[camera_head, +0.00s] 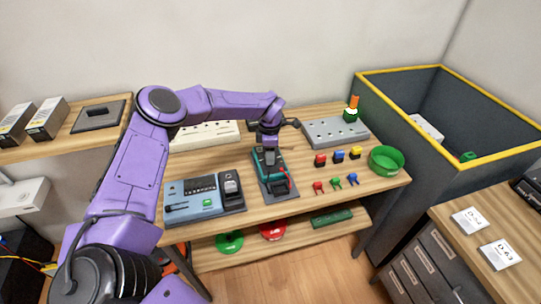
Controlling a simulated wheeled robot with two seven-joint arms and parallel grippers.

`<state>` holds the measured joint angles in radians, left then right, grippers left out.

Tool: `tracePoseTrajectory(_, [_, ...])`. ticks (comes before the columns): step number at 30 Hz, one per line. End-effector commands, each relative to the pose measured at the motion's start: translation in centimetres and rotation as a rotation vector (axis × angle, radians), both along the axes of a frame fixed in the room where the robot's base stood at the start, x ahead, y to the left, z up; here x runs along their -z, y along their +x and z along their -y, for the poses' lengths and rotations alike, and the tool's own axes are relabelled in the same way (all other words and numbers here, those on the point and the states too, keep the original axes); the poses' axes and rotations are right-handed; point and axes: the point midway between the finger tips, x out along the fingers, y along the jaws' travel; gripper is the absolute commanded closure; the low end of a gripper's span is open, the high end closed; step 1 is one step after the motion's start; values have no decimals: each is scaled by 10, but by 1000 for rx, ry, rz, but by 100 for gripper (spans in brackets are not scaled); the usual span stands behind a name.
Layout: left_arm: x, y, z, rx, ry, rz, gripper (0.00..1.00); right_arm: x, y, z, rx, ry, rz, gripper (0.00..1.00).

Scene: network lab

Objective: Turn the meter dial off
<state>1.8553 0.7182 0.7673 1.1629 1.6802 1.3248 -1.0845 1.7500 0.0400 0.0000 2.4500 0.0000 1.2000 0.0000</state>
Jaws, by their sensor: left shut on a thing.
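The meter (261,158) is a teal and black handheld unit lying on a dark stand on the wooden bench. My left arm reaches over the bench from the left, and my left gripper (270,160) points down onto the meter's face. It is shut on the meter dial, which the fingers and wrist mostly hide. I cannot read the dial's setting from here. My right gripper is out of the picture.
A blue-grey device (205,203) sits left of the meter. A grey panel (335,132) lies behind. A yellow-rimmed bin (455,160) stands beyond the bench's right end.

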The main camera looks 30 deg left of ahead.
Motion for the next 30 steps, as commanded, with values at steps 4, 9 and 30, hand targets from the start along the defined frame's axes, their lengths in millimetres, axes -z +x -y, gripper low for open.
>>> tracePoseTrajectory(4, [5,0,0,-119,-1,1,86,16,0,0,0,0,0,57])
tracePoseTrajectory(9, [5,-1,0,-279,1,1,86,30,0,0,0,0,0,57])
tracePoseTrajectory(30, [4,-2,3,-944,1,-1,86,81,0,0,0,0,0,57])
